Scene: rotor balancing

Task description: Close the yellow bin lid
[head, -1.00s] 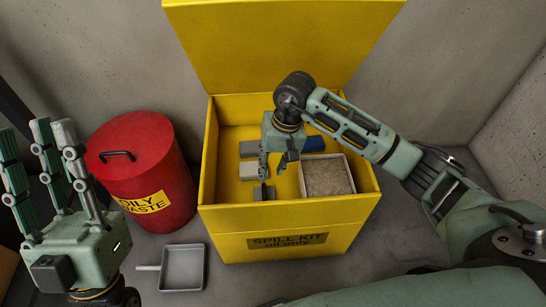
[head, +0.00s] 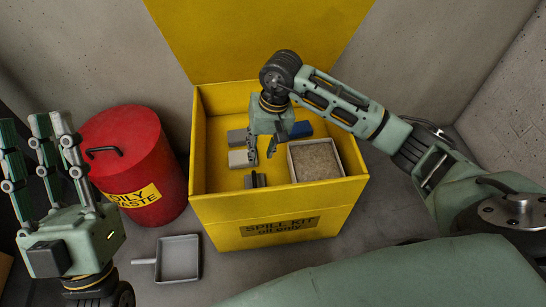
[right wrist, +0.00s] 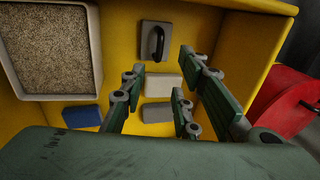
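The yellow bin (head: 275,237), labelled "SPILL KIT oil only", stands in the middle of the head view. Its yellow lid (head: 260,35) is raised upright at the back, its top cut off by the frame. My right gripper (head: 262,160) reaches down into the bin opening, fingers apart, with nothing between them. In the right wrist view its fingers (right wrist: 175,95) spread above the blocks on the bin floor. My left gripper (head: 45,165) is at the left edge of the head view, fingers pointing up, apart and empty.
Inside the bin are a tray of granules (head: 316,161), a block with a dark handle (right wrist: 155,42), pale blocks (head: 242,158) and a blue block (head: 301,129). A red oily waste can (head: 140,165) stands left of the bin. A grey dustpan (head: 178,258) lies on the floor in front.

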